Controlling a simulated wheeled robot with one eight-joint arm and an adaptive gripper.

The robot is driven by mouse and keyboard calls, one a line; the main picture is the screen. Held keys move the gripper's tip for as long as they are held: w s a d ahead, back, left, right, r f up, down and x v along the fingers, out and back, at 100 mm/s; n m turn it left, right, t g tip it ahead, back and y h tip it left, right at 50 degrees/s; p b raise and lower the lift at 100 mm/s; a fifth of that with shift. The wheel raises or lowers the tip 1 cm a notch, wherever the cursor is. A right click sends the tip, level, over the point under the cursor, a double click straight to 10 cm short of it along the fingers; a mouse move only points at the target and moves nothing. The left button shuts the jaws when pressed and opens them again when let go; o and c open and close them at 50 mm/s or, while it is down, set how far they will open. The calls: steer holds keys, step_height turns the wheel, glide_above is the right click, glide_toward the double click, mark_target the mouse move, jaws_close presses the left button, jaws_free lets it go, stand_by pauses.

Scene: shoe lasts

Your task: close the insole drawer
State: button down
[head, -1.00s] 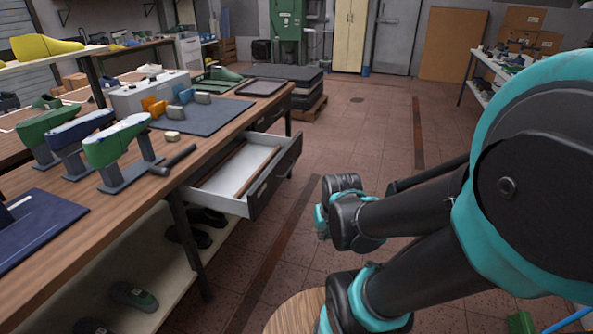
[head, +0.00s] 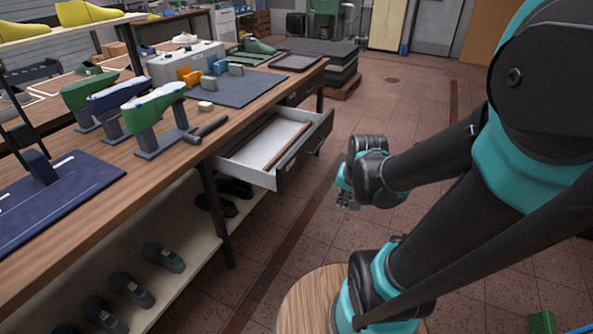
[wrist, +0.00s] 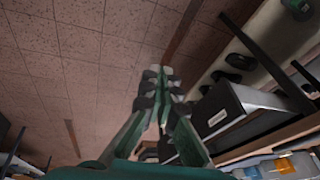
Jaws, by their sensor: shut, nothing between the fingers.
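An open drawer (head: 307,150) with a dark front and white inside sticks out from under the bench in the head view. Brown strips lie in it. Its label is too small to read, so I cannot tell from it whether this is the insole drawer. In the wrist view the drawer's dark labelled front (wrist: 205,122) is right of the fingers. My gripper (head: 347,203) is out over the floor, right of the drawer front and apart from it. In the wrist view my gripper (wrist: 158,76) has its fingertips together, with nothing between them.
The wooden bench (head: 60,245) carries shoe lasts on stands, a hammer (head: 207,128) and a dark mat (head: 240,90). Shoes stand on the shelf below (head: 185,225). A dark lower drawer front (head: 300,93) is further along.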

mark_target(291, 177)
steer(key=w+a+m+g+y, duration=0.15)
steer(key=w+a+m, duration=0.25)
steer(key=w+m, duration=0.55)
steer(key=w+a+m+y, duration=0.2)
steer(key=w+a+m, duration=0.2)
steer(key=w+m, duration=0.55)
steer(key=shift+m, duration=0.3)
steer(key=shift+w+a+f, duration=0.55)
steer(key=shift+a+f, duration=0.5)
steer(key=shift+f, duration=0.45)
steer(key=shift+w+a+f, duration=0.55)
steer(key=shift+a+f, duration=0.55)
steer(key=shift+f, duration=0.45)
steer(key=shift+w+a+f, duration=0.55)
steer(key=shift+a+f, duration=0.5)
steer(key=shift+f, duration=0.45)
